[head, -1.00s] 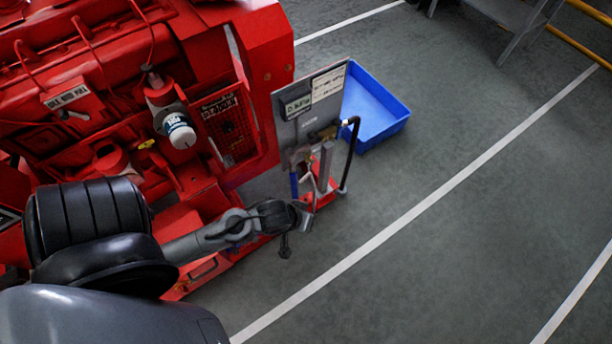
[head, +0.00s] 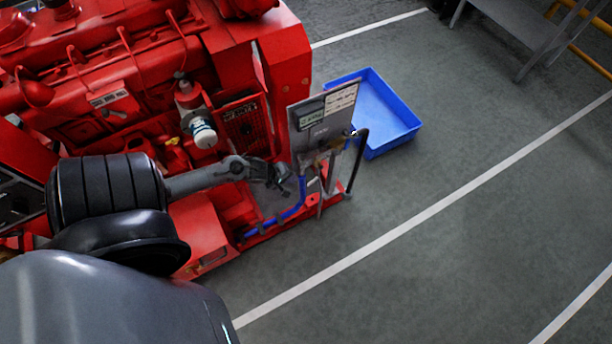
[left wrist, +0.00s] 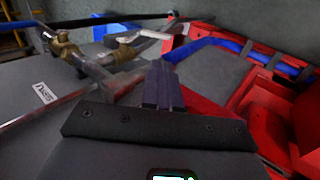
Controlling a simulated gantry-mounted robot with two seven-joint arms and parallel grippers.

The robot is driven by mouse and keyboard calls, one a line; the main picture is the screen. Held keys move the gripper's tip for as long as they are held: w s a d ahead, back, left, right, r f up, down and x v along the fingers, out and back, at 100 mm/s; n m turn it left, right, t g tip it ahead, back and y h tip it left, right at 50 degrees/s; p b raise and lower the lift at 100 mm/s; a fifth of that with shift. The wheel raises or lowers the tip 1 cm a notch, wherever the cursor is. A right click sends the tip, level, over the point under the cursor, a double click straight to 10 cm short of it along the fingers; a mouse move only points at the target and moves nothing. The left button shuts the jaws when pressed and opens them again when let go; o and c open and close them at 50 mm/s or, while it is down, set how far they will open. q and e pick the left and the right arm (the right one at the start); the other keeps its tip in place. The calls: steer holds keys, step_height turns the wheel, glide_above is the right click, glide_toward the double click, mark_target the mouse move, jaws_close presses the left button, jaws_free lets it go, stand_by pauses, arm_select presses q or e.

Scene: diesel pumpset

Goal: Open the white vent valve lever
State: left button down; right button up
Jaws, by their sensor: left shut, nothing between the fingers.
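My left gripper (head: 284,188) is beside the lower left edge of the grey panel (head: 312,128) on the red pumpset. In the left wrist view its fingers (left wrist: 162,86) are together with nothing between them. Brass valve fittings (left wrist: 64,46) on pipework show ahead of the fingers and to the left. A pale lever-like piece (left wrist: 128,38) sits by the second brass fitting (left wrist: 123,53), apart from the fingertips; I cannot tell for sure that it is the white vent valve lever. In the head view the fittings are small and partly hidden by the panel. My right gripper is not in view.
The red pumpset (head: 70,60) fills the upper left. A blue hose (head: 280,218) runs along its base, and a black hose (head: 359,165) hangs right of the panel. A blue tray (head: 385,112) lies behind.

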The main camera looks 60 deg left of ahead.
arm_select(q)
steer(key=b+x, duration=0.4)
steer(key=x, duration=0.6)
steer(key=shift+w+f, duration=0.15)
steer(key=shift+f, duration=0.15)
